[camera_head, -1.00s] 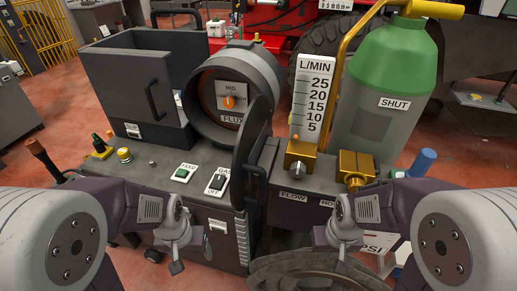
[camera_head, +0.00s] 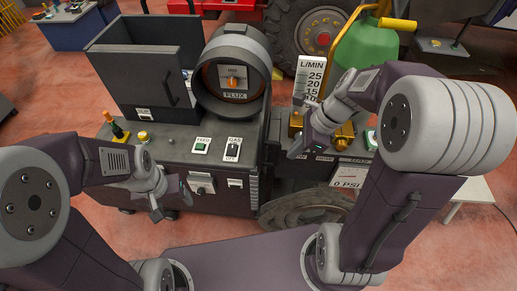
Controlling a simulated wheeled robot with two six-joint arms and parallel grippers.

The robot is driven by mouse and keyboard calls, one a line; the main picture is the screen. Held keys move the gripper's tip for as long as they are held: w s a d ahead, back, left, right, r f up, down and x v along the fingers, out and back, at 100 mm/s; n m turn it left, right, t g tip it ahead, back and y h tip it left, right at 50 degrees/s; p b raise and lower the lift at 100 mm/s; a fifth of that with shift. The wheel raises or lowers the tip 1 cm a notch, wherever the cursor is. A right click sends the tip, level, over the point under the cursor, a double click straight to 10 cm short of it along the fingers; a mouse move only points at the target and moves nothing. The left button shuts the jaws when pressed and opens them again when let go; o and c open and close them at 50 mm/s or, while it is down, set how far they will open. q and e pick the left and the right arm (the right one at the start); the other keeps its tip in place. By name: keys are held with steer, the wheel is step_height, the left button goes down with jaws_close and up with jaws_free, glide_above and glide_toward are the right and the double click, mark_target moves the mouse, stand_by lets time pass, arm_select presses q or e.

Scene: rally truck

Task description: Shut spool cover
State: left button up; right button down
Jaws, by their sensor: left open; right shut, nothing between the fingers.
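The spool housing (camera_head: 213,92) is a dark round drum on the welding machine, its front open onto an orange knob and a FLUX label. A dark round cover (camera_head: 263,135), which I take as the spool cover, stands swung open at the drum's right side, seen nearly edge-on. My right gripper (camera_head: 303,150) is shut and empty, just right of the cover and in front of the gauge and brass fittings. I cannot tell if it touches anything. My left gripper (camera_head: 170,203) is open and empty, in front of the machine's lower front panel, left of and below the cover.
An open dark box (camera_head: 140,75) with a handle stands left of the drum. The FEED button (camera_head: 202,145) and GAS switch (camera_head: 233,149) are on the machine top. The L/MIN gauge (camera_head: 309,76) and green cylinder (camera_head: 376,50) stand to the right. A tyre (camera_head: 300,207) lies low in front.

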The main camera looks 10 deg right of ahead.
steer(key=d, duration=0.1)
glide_above(269, 163)
steer(key=s+a, duration=0.1)
steer(key=s, duration=0.3)
steer(key=shift+f, duration=4.6)
steer(key=shift+s+a, duration=0.1)
steer(key=shift+s, duration=0.05)
